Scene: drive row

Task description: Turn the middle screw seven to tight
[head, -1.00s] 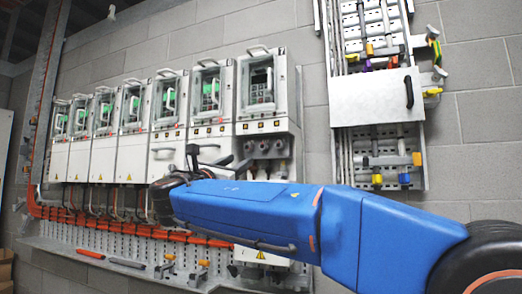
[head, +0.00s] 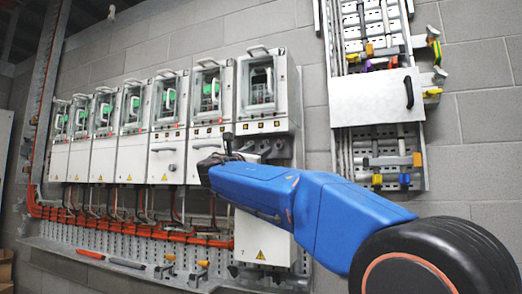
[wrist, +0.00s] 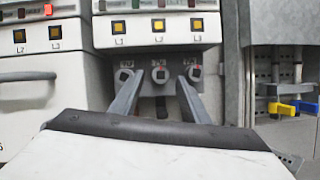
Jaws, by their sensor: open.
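The drive unit seven (head: 262,90) is the rightmost in the row, with its white lower cover (head: 275,238), marked 7, hanging low. Its three round terminals with screws show in the wrist view. The middle screw (wrist: 161,75) lies between the fingers of my gripper (wrist: 160,79), with the left screw (wrist: 124,75) and right screw (wrist: 195,72) just outside them. My gripper is open and empty. Whether the fingertips reach the screw's depth, I cannot tell. In the head view my gripper (head: 248,150) partly hides the terminals.
More closed drive units (head: 168,120) stand to the left. A perforated shelf with orange cables (head: 140,230) and tools (head: 127,263) runs below. To the right, a wall rack (head: 378,100) has a white cover plate and several coloured handles. Bare block wall lies between.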

